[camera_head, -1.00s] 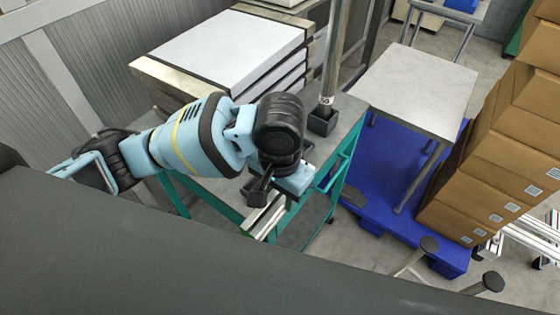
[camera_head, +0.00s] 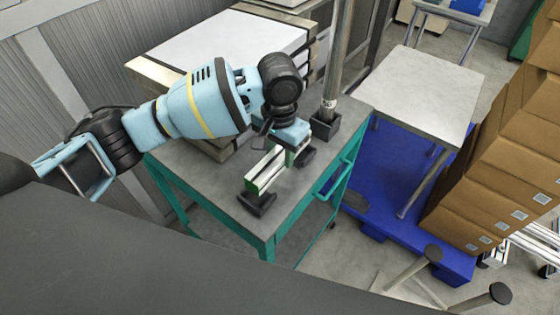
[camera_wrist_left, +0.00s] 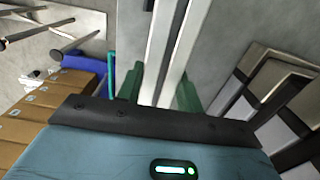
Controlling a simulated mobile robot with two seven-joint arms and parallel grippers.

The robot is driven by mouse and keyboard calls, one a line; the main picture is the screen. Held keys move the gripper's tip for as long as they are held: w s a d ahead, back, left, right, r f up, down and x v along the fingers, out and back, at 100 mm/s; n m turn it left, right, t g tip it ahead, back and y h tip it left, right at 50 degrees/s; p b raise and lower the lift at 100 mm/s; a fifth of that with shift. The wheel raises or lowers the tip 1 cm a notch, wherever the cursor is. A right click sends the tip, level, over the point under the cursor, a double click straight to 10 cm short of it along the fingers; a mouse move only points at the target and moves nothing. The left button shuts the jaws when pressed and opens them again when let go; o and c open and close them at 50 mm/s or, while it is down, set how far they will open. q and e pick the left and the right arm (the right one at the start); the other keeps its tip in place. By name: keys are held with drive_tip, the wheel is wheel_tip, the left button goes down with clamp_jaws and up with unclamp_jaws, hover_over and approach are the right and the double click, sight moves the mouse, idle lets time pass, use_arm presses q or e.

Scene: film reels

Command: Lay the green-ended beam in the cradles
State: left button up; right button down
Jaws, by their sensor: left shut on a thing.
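The silver beam (camera_head: 265,170) with a green end (camera_head: 250,186) is held in my left gripper (camera_head: 287,150) above the grey top of the teal-framed cart (camera_head: 222,197). In the left wrist view the beam (camera_wrist_left: 158,55) runs away between two dark green fingers of my gripper (camera_wrist_left: 158,92), which are shut on it. One black cradle (camera_head: 261,206) lies just under the green end; another black block (camera_head: 306,157), likely the other cradle, shows beside the gripper. I cannot tell whether the beam touches the cradles. The beam's far end is hidden. My right gripper is not in view.
A metal post (camera_head: 336,60) stands in a black socket (camera_head: 325,129) on the cart. Stacked white-topped panels (camera_head: 228,42) are behind my left arm. A grey-topped table (camera_head: 420,90) on a blue pallet (camera_head: 385,180) and cardboard boxes (camera_head: 490,190) stand to the right.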

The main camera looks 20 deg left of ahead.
sight(280, 166)
use_arm(q)
wheel_tip(280, 166, down, 4)
drive_tip(key=shift+s+r, duration=0.1)
drive_tip(key=shift+r, duration=0.2)
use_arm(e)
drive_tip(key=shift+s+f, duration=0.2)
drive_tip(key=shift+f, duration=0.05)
use_arm(q)
drive_tip(key=shift+f, duration=0.55)
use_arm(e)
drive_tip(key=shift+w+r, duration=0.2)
use_arm(q)
drive_tip(key=o, duration=1.2)
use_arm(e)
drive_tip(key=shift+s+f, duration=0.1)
use_arm(q)
drive_tip(key=shift+r, duration=0.3)
wheel_tip(280, 166, up, 11)
drive_tip(key=shift+f+p, duration=0.1)
drive_tip(key=shift+p, duration=0.4)
drive_tip(key=shift+r, duration=0.8)
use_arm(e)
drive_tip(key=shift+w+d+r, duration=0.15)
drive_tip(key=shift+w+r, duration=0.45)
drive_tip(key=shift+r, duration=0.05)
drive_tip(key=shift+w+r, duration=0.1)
